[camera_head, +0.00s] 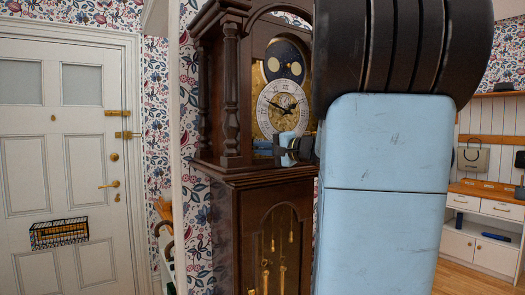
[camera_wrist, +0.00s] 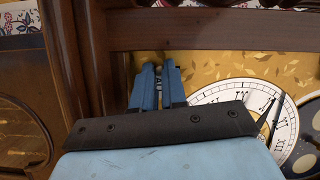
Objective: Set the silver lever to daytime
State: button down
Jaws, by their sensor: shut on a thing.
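The tall dark-wood clock (camera_head: 233,110) stands in the middle of the head view, with a round dial (camera_head: 270,122) in a gold plate. My gripper (camera_head: 286,150) is at the lower part of that plate, just below the dial. In the wrist view my gripper's blue fingers (camera_wrist: 160,72) are close together at the clock's wooden frame, left of the white dial ring (camera_wrist: 213,92). A small metallic bit, seemingly the silver lever (camera_wrist: 160,76), shows between the fingers; most of it is hidden. Which setting it stands at cannot be told.
My arm covers the clock's right side in the head view. A wooden bar (camera_wrist: 215,30) and post (camera_wrist: 65,60) lie close to the fingers. A white door (camera_head: 65,160) is at left, and a shelf unit (camera_head: 490,225) at right.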

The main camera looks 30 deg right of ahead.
jog(key=shift+d+r, duration=0.1)
jog(key=shift+r, duration=1.05)
jog(key=c, duration=1.4)
grip_release()
jog(key=shift+s, duration=0.15)
jog(key=v, duration=1.3)
jog(key=shift+s+d+f, duration=0.15)
jog(key=shift+s+f, duration=0.05)
